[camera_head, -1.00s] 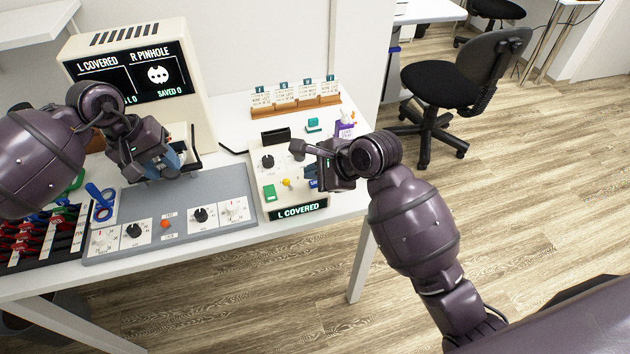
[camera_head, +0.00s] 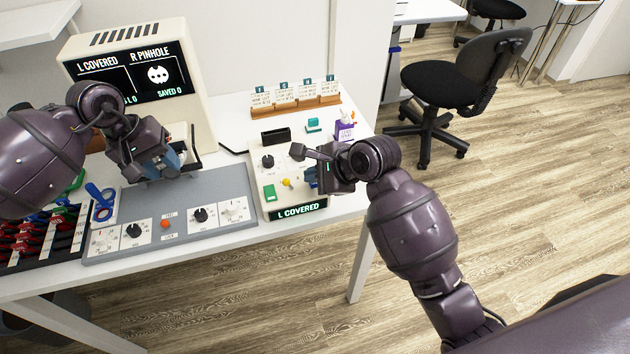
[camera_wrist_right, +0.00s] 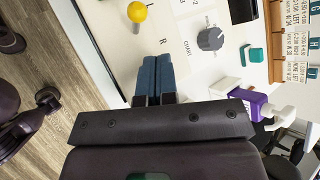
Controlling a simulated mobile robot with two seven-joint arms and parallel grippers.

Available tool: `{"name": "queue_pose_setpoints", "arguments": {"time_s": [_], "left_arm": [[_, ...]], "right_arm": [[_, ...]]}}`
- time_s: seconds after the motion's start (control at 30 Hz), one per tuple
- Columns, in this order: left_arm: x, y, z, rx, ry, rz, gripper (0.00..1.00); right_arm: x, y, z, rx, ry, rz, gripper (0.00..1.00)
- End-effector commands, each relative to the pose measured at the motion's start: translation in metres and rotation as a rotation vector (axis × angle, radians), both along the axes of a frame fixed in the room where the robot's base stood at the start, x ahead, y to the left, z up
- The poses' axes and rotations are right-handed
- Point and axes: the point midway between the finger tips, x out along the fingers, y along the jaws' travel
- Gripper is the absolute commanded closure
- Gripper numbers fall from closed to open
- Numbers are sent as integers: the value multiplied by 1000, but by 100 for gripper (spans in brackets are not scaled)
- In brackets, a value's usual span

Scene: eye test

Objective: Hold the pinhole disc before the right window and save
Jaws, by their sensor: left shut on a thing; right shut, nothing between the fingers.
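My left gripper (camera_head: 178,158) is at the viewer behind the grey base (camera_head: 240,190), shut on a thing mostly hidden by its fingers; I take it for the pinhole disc. The screen (camera_head: 130,75) reads "L COVERED", "R PINHOLE" and "SAVED 0", with a white figure at its right. The right window is hidden. My right gripper (camera_head: 312,178) is shut and empty over the front right of the white control panel (camera_head: 268,178). Its blue fingertips (camera_wrist_right: 155,72) are together in the right wrist view. A blue button seen there earlier is now hidden behind the gripper.
The panel has a yellow lever (camera_head: 286,183), also in the wrist view (camera_wrist_right: 137,12), a green button (camera_head: 269,193), a dark knob (camera_head: 267,161) and a display (camera_head: 298,211) reading "L COVERED". A card rack (camera_head: 296,106) and a purple bottle (camera_head: 345,131) stand behind.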

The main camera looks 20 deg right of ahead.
Motion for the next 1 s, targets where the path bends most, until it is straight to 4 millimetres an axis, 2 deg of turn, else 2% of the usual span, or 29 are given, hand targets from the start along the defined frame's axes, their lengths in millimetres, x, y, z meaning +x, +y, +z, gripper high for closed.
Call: {"name": "queue_pose_setpoints", "arguments": {"time_s": [0.67,1.0], "left_arm": [[0,0,0,0,0,0,83],[0,0,0,0,0,0,83]], "right_arm": [[0,0,-4,0,2,-1,100],[0,0,9,0,-1,-1,100]]}}
